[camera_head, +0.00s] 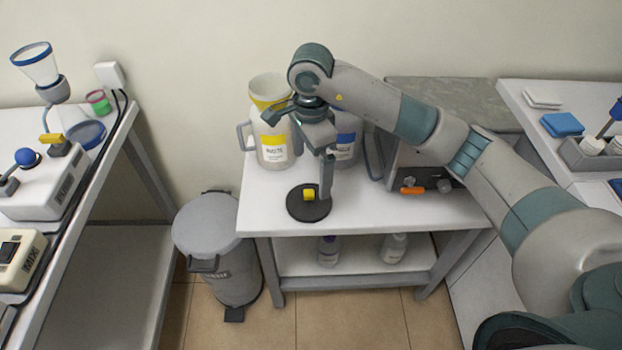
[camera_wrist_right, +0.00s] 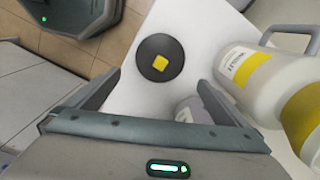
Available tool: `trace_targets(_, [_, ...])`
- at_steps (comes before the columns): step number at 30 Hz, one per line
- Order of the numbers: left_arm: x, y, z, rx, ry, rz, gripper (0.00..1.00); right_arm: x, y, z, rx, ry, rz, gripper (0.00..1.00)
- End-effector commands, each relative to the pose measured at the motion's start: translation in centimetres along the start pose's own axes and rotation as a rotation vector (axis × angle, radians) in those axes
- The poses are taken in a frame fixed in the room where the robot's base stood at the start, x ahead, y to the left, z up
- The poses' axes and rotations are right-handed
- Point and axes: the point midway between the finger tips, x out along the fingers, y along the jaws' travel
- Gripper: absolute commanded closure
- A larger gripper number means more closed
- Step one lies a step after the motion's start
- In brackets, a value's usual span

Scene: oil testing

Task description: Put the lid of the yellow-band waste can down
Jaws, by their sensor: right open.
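The black round lid (camera_head: 295,211) with a yellow square knob lies flat on the white table near its front edge. It also shows in the right wrist view (camera_wrist_right: 150,70), beyond the fingertips. My right gripper (camera_head: 303,152) is open and empty above the table, with one finger hanging close to the lid's back right edge. I cannot tell whether that finger touches the lid. The waste can with the yellow band (camera_head: 273,152) stands upright behind the lid, partly hidden by the gripper. A yellow funnel (camera_head: 268,92) shows at its top. My left gripper is not in view.
A blue-labelled can (camera_head: 346,147) stands right of the yellow-band can, partly behind my arm. A grey box with an orange part (camera_head: 412,190) is on the table's right. A grey bin (camera_head: 212,240) stands on the floor at left. The front left tabletop is clear.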

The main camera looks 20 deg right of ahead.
Motion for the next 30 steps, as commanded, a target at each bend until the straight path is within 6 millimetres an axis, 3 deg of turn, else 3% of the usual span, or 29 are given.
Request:
trace_targets(7, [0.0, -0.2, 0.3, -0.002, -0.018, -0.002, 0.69, -1.6, 0.0, 0.0, 0.000, 0.000, 0.000, 0.00])
trace_targets(30, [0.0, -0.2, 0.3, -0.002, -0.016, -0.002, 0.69, -1.6, 0.0, 0.0, 0.000, 0.000, 0.001, 0.00])
